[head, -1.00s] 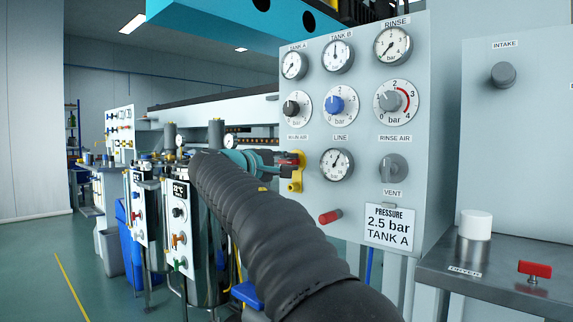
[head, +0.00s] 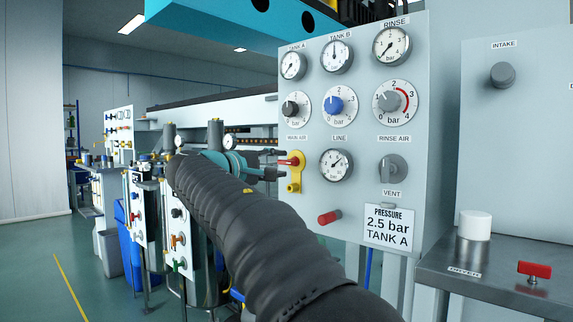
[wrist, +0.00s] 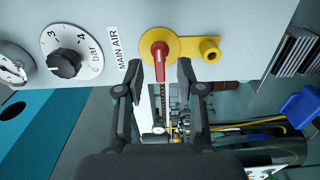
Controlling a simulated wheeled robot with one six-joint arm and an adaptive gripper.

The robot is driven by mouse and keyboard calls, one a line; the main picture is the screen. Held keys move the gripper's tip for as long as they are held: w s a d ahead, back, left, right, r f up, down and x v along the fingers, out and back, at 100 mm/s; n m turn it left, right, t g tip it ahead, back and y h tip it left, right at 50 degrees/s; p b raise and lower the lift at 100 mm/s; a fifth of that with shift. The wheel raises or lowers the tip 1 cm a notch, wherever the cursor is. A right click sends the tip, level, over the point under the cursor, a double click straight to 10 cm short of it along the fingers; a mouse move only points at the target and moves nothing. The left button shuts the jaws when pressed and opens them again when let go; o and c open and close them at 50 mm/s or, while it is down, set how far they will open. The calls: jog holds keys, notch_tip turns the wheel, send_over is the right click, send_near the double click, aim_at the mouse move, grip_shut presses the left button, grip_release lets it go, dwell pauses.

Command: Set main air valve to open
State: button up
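The main air valve (head: 294,184) has a yellow body with a port at its lower end, on the left edge of the panel. Its red handle (head: 289,161) points left, crosswise to the body. In the wrist view the yellow body (wrist: 186,46) lies under the MAIN AIR label's side, and the red handle (wrist: 160,62) points down the picture. My gripper (wrist: 160,74) is open, with one finger on each side of the handle's tip and gaps between. In the head view my gripper (head: 277,165) is just left of the valve, partly hidden by my arm.
The panel holds several gauges and knobs, including the LINE gauge (head: 336,164) right of the valve and a red push knob (head: 329,217) below. A sign (head: 389,227) reads PRESSURE 2.5 bar TANK A. A shelf with a red handle (head: 534,269) stands at right.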

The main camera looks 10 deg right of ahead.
jog(key=v, duration=0.8)
jog(key=w+a+f+n+y, duration=0.25)
jog(key=f+y, duration=0.25)
jog(key=f, duration=0.8)
jog(key=s+f+g+y+p, duration=0.1)
jog(key=s+f+g+y, duration=0.2)
jog(key=s+f, duration=0.35)
jog(key=s+d+f+m+g+y+p, duration=0.2)
jog(key=s+d+f+m+y+p, duration=0.15)
jog(key=s+f, duration=0.55)
jog(key=s+d+m+y+p, duration=0.1)
jog(key=s+d+m+p, duration=0.2)
jog(key=s, duration=0.7)
jog(key=s+d+r+m+y+p, duration=0.1)
jog(key=s+d, duration=0.4)
jog(key=s, duration=0.5)
jog(key=shift+m+y+p, duration=0.55)
jog(key=shift+m+p, duration=0.45)
